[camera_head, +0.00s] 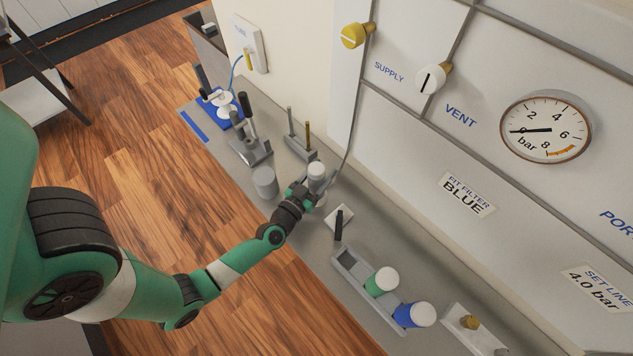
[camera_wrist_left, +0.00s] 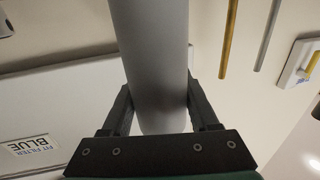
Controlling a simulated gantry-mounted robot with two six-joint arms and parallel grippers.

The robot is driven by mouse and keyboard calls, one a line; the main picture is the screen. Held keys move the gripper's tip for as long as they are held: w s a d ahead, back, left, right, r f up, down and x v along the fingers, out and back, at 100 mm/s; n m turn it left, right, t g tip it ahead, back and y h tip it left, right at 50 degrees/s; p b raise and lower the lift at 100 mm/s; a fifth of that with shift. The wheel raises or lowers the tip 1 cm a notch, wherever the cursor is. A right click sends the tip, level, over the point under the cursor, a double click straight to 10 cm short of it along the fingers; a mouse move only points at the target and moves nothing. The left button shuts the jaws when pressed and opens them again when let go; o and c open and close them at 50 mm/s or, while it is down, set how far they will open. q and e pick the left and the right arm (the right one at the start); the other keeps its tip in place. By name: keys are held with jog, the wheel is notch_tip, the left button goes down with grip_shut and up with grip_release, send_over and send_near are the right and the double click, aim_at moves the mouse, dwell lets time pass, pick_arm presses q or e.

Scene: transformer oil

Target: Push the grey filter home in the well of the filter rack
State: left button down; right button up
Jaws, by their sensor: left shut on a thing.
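My left gripper (camera_head: 306,192) is shut on a grey filter (camera_head: 317,181) with a white top, held upright over the bench. In the left wrist view the grey filter (camera_wrist_left: 152,60) stands between the two fingers (camera_wrist_left: 158,100). The filter rack (camera_head: 349,279) lies further right along the bench, apart from the gripper. Its leftmost well (camera_head: 348,259) looks empty and dark. A green filter (camera_head: 376,284) and a blue filter (camera_head: 407,314), both white-topped, stand in the other wells. My right gripper is in neither view.
A plain grey cylinder (camera_head: 265,182) stands left of my gripper. A small white plate with a black handle (camera_head: 339,224) stands between gripper and rack. A holder with two rods (camera_head: 299,146) is behind. The panel carries a "FIT FILTER BLUE" label (camera_head: 467,195).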

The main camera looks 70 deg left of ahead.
aim_at(322, 164)
pick_arm(q)
jog(key=shift+r, duration=0.1)
jog(key=shift+r+p, duration=0.55)
notch_tip(322, 164, up, 3)
jog(key=shift+f+p, duration=0.2)
jog(key=shift+p, duration=1)
jog(key=d+r+p, duration=0.1)
jog(key=r+p, duration=0.1)
jog(key=s+d+r+p, duration=0.1)
jog(key=p, duration=0.1)
jog(key=d+r+p, duration=0.1)
jog(key=r+p, duration=0.1)
jog(key=shift+s+d+r, duration=0.3)
jog(key=shift+s+d, duration=0.1)
jog(key=s+d+r+p, duration=0.3)
jog(key=s+d+p, duration=0.1)
jog(key=d, duration=0.4)
jog(key=shift+s+d+r, duration=0.3)
jog(key=shift+s+d, duration=0.05)
jog(key=shift+s, duration=0.05)
